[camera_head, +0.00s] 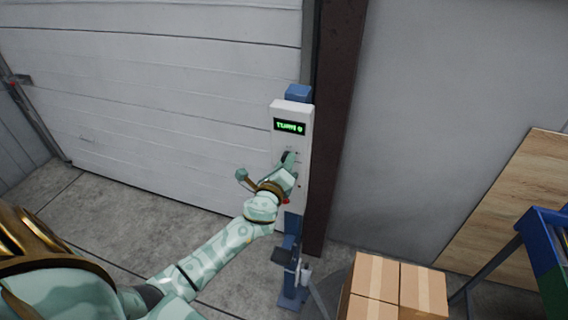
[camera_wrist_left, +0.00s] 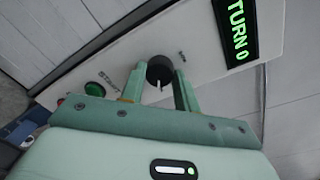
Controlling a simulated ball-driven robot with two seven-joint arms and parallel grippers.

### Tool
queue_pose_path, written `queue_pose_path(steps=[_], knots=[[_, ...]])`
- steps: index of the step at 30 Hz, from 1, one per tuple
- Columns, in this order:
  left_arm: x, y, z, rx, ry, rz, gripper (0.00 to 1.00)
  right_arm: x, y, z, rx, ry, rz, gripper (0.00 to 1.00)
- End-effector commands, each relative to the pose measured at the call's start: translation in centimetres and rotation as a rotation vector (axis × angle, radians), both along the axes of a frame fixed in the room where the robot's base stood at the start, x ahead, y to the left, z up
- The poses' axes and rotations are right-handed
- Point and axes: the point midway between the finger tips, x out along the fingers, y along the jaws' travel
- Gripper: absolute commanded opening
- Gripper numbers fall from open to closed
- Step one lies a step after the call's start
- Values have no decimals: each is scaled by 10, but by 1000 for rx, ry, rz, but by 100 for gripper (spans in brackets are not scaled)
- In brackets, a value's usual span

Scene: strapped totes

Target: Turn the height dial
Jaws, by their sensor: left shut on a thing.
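The height dial (camera_wrist_left: 159,68) is a dark round knob with a pale pointer mark on a white panel, seen in the left wrist view. My left gripper (camera_wrist_left: 160,84) has one finger on each side of the dial and is shut on it. In the head view the left gripper (camera_head: 289,163) is at the front of the white control box (camera_head: 292,116) on a blue post, and the hand mostly hides the dial. A green-lit display (camera_wrist_left: 238,30) reads "TURN 0" in the wrist view. My right gripper is not in view.
A green button (camera_wrist_left: 95,89) marked START is beside the dial. A white shutter door (camera_head: 170,90) is behind the post, with a dark column (camera_head: 338,110) to its right. Cardboard boxes (camera_head: 398,282) stand at lower right, near a blue bin (camera_head: 541,245).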

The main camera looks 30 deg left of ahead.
Motion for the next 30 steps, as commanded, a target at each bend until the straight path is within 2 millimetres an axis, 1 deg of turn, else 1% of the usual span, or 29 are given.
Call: queue_pose_path(steps=[13, 14, 15, 16, 26, 29, 30], knots=[[0, 0, -2, 11, 6, -1, 8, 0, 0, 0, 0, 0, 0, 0], [0, 0, -2, 11, 6, -1, 34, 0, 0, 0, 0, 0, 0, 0], [0, 0, -2, 11, 6, -1, 45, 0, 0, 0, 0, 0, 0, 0], [0, 0, -1, 10, 6, -1, 53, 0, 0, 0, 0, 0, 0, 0], [-3, -1, -1, 9, 4, -1, 53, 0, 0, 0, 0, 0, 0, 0], [-13, -4, -1, 8, 5, -1, 53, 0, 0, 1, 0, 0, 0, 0], [-20, -5, -1, 8, 5, -1, 53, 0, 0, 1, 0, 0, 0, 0]])
